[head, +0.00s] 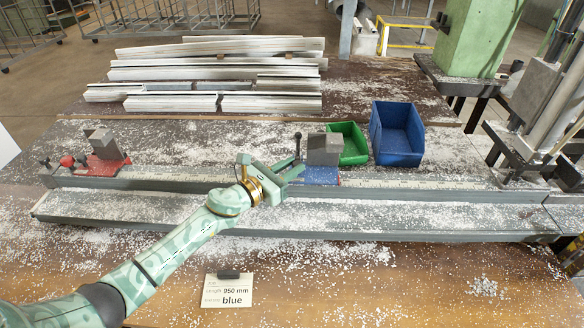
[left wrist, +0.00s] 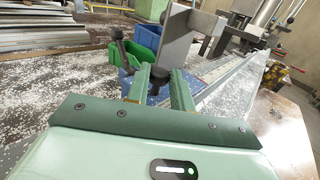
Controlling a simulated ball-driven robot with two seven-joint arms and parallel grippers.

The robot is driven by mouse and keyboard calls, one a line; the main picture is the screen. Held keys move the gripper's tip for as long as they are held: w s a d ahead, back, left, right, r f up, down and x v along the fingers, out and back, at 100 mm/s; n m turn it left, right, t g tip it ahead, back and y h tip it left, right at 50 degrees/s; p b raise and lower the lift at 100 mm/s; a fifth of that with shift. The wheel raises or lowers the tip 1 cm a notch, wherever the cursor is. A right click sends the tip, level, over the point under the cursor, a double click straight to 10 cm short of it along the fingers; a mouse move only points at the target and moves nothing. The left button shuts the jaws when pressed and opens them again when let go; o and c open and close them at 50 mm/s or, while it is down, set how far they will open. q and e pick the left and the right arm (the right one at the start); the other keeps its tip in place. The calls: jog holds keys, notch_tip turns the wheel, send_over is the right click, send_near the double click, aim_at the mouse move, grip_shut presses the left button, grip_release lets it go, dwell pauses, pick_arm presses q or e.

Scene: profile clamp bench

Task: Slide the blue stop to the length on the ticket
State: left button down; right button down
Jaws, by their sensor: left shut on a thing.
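The blue stop (head: 320,176) sits on the long grey rail with its white scale, right of the rail's middle. It has a blue base, a grey upright block and an upright black lever. My left gripper (head: 292,168) is at the near left side of this stop. In the left wrist view, its fingers (left wrist: 160,85) are closed about a dark round knob (left wrist: 158,76) in front of the grey block. The ticket (head: 228,290) on the bench reads 950 mm and blue. The scale figures are too small to read. My right gripper is not in view.
A red stop (head: 104,165) with a grey block sits at the rail's left end. A green bin (head: 351,145) and a blue bin (head: 397,133) stand behind the blue stop. Metal profiles (head: 215,72) lie at the back. A green machine column (head: 478,40) stands at the right.

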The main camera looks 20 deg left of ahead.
aim_at(233, 178)
pick_arm(q)
jog(key=s+a+b, duration=0.1)
jog(key=a, duration=0.3)
jog(key=s+a+b, duration=0.1)
jog(key=a+b, duration=0.1)
jog(key=a, duration=0.3)
jog(key=s+a+b, duration=0.2)
jog(key=a, duration=0.2)
jog(key=shift+a+f, duration=0.25)
jog(key=shift+a, duration=0.1)
jog(key=shift+a+r, duration=0.1)
jog(key=shift+a, duration=0.15)
jog(key=shift+r, duration=0.15)
jog(key=c, duration=1.2)
grip_release()
jog(key=shift+s, duration=0.1)
jog(key=v, duration=1.6)
jog(key=shift+s, duration=0.1)
jog(key=shift+c, duration=0.4)
